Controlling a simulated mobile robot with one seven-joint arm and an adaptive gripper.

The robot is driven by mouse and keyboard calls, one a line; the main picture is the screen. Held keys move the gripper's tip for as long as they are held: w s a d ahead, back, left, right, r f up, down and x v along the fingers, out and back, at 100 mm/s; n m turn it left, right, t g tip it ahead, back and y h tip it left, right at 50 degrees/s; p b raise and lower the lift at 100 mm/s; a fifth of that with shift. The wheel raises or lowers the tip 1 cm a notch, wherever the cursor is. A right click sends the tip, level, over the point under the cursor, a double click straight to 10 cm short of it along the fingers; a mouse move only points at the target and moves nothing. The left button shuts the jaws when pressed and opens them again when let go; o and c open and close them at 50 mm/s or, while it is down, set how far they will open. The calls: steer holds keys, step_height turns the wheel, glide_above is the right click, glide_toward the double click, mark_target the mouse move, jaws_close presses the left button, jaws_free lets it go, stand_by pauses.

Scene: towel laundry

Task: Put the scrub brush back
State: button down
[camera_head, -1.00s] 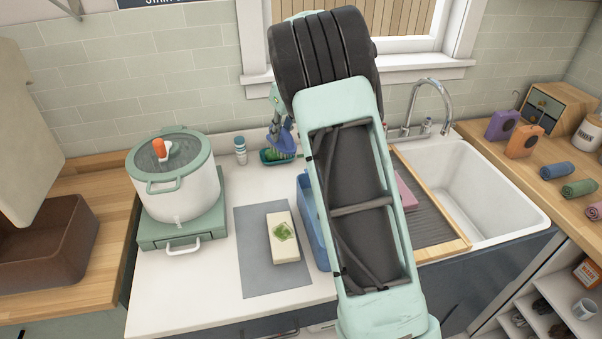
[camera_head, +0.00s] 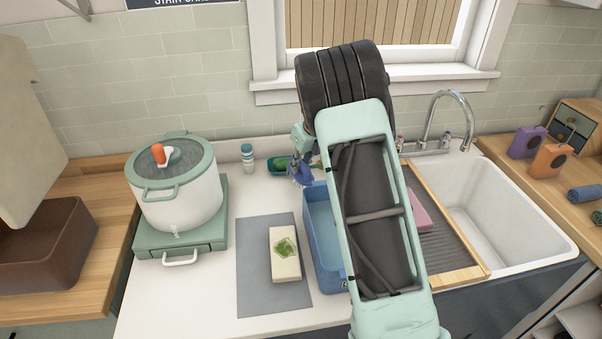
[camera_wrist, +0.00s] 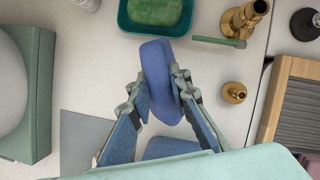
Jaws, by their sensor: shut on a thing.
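The scrub brush (camera_wrist: 156,75) is blue and rounded, and sits between the fingers of my gripper (camera_wrist: 162,88) in the wrist view. My gripper is shut on it. In the head view the brush (camera_head: 302,175) shows as a small blue shape under my gripper (camera_head: 301,165), just right of a teal dish (camera_head: 274,170). The brush's underside is hidden. In the wrist view the dish (camera_wrist: 124,24) holds a green block (camera_wrist: 154,11), and the brush's top end is close to the dish's near edge. I cannot tell whether they touch.
A blue basin (camera_head: 322,225) stands below my gripper, partly hidden by my arm. A white pot (camera_head: 178,195) is on the left, beside a grey mat (camera_head: 255,270) with a cream block (camera_head: 284,262). The sink (camera_head: 520,215) is right. Brass fittings (camera_wrist: 235,93) stand right of the brush.

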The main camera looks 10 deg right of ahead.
mark_target(301, 173)
steer(key=shift+f, duration=1.6)
steer(key=c, duration=1.8)
jaws_free()
steer(key=shift+f, duration=0.15)
steer(key=shift+s+d+r, duration=0.1)
steer(key=shift+r, duration=0.45)
steer(key=v, duration=1.1)
steer(key=shift+s+r+b, duration=0.1)
steer(key=shift+b, duration=0.25)
